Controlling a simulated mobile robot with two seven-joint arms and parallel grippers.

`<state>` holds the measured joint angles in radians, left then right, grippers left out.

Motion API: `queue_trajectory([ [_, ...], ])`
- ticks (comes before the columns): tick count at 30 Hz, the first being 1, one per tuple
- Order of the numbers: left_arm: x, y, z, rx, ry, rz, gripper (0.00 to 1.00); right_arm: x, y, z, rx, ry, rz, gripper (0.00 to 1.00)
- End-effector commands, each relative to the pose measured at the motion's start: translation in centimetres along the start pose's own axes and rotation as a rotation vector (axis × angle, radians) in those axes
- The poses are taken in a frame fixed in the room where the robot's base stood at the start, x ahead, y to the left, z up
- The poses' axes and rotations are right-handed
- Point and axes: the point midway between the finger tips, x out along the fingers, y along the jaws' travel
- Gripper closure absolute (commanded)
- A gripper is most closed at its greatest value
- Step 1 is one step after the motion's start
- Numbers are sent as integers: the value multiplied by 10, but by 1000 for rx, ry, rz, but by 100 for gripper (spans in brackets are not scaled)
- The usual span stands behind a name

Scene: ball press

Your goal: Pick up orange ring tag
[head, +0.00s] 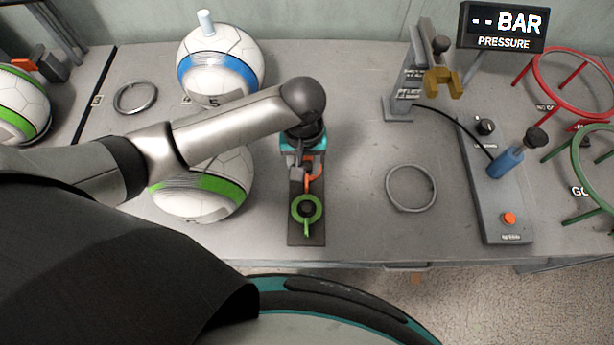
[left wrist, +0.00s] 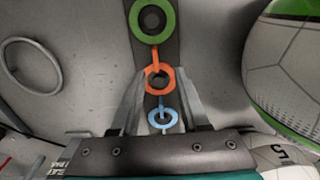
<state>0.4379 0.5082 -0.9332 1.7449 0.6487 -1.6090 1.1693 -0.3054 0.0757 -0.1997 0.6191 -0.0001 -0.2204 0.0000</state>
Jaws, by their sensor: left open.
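The orange ring tag (head: 314,172) lies on a dark strip (head: 306,237) on the table, partly covered by my left gripper in the head view. In the left wrist view the orange ring tag (left wrist: 158,78) lies between my left gripper's (left wrist: 155,90) two open fingers, near their tips. I cannot tell whether the fingers touch it. A green ring tag (head: 307,212) lies on the strip nearer the front edge; it also shows in the left wrist view (left wrist: 152,20). A blue ring tag (left wrist: 161,119) lies closer to the gripper's palm in that view. My right gripper is not in view.
A ball with a green band (head: 208,192) stands just left of the strip, and a blue-banded ball (head: 220,62) behind it. An empty grey ring (head: 411,187) lies to the right. A pressure station (head: 494,200) with a blue pump stands farther right, beside red and green ring stands.

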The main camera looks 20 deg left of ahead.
Motion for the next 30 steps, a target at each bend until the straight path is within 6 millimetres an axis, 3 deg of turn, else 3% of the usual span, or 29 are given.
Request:
queue_trajectory([
  [5,12,1,-1,1,1,1,55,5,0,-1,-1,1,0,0],
  [15,56,6,-6,1,1,0,55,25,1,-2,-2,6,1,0],
  [23,57,6,-6,1,3,1,55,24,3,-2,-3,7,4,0],
  [30,57,6,-6,1,2,1,81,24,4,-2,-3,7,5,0],
])
